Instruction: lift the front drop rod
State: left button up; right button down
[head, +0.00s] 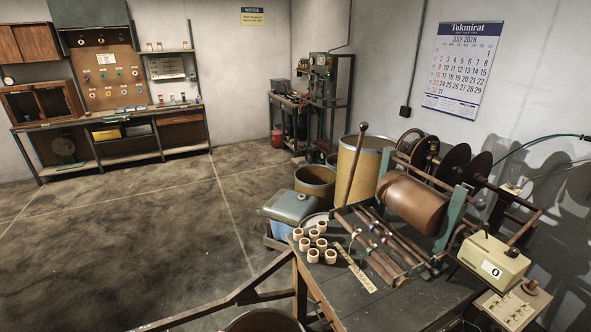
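In the head view, a tape winding machine stands on a dark workbench (345,300) at the right. Several parallel rods (382,262) lie low at the machine's front, below the large brown roll (412,202). Small coloured pieces sit near the rods' far ends. I cannot tell for sure which one is the front drop rod. A slanted lever (355,165) with a round knob rises at the machine's left side. Neither of my grippers shows in this view.
Several small tape rolls (313,256) and a yellow ruler (355,270) lie on the bench left of the rods. A cream counter box (492,262) stands at the right. Bins (315,182) stand behind the bench. Open floor (130,240) lies to the left.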

aim_at(364, 126)
jog(key=l+u, duration=0.25)
jog(key=l, duration=0.2)
jog(key=k+l+u, duration=0.25)
jog(key=l, duration=0.15)
jog(key=l+u, duration=0.2)
jog(key=l, duration=0.2)
jog(key=k+l+u, duration=0.25)
jog(key=l, duration=0.15)
jog(key=k+l+u, duration=0.1)
jog(key=l+u, duration=0.15)
jog(key=l, duration=0.1)
